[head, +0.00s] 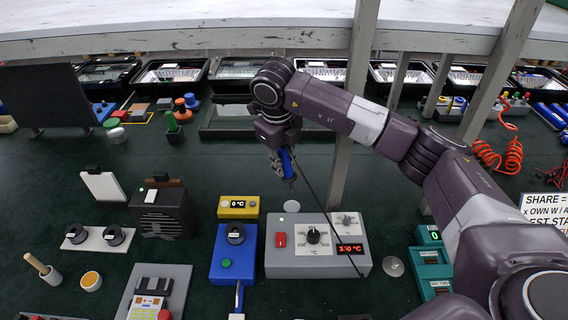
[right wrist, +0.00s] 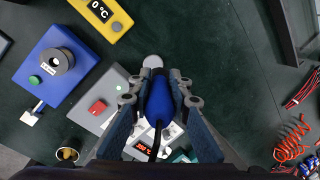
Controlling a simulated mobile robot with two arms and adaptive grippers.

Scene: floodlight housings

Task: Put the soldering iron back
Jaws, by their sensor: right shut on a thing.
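The soldering iron (head: 288,166) has a blue handle and a dark cord that runs down to the right across the grey soldering station (head: 318,269). My right gripper (head: 283,172) is shut on the handle and holds it above the bench, behind the station. In the right wrist view the blue handle (right wrist: 159,103) sits between the two fingers; the iron's tip is hard to make out. A blue stand (head: 224,270) with a dark round holder (head: 235,233) and a green button is left of the station. My left gripper is not in view.
The station has a red switch, knobs and a lit display. A yellow box (head: 226,212) reading 0 °C stands behind the blue stand.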

